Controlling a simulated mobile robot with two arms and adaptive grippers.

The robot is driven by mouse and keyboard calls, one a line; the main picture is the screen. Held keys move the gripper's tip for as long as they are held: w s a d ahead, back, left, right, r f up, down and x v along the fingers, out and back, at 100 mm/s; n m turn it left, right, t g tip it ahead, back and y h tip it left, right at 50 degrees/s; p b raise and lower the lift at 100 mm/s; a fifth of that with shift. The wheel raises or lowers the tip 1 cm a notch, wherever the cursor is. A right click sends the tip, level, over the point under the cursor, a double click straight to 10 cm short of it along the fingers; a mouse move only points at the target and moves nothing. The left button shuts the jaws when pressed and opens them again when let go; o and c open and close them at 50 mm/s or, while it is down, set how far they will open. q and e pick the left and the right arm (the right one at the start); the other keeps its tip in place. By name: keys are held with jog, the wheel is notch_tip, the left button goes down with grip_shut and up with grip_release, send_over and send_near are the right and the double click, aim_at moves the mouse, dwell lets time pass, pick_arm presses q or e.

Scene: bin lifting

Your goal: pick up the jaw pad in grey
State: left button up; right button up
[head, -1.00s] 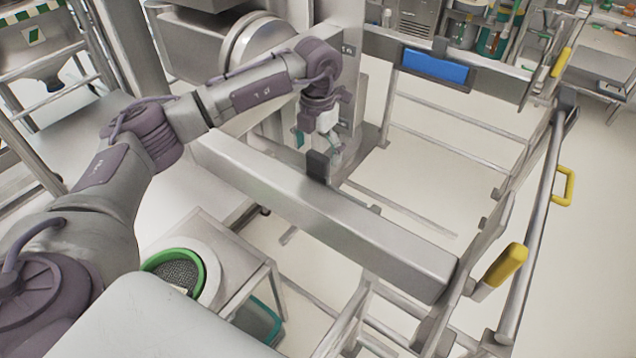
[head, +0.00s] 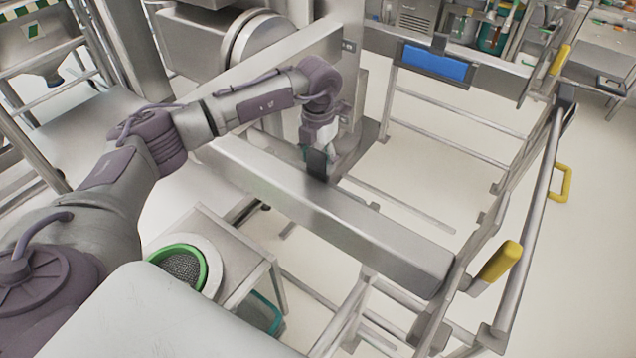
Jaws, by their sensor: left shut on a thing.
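The grey jaw pad (head: 317,164) is a small dark upright block on the top edge of the near steel beam (head: 350,225), in the middle of the head view. My left gripper (head: 315,150) is right at the pad, coming from above and behind it. It is shut on the pad; its fingertips are mostly hidden behind the pad and the beam. The pad still appears at the beam, and I cannot tell whether it is clear of it. My right gripper is not in view.
A far beam carries a blue pad (head: 434,63). Steel side rails with yellow handles (head: 500,262) close the frame on the right. A green-rimmed sieve (head: 180,264) sits on a small steel table at lower left. The floor inside the frame is open.

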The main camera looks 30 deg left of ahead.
pick_arm(q)
grip_shut()
jog(key=shift+r, duration=0.15)
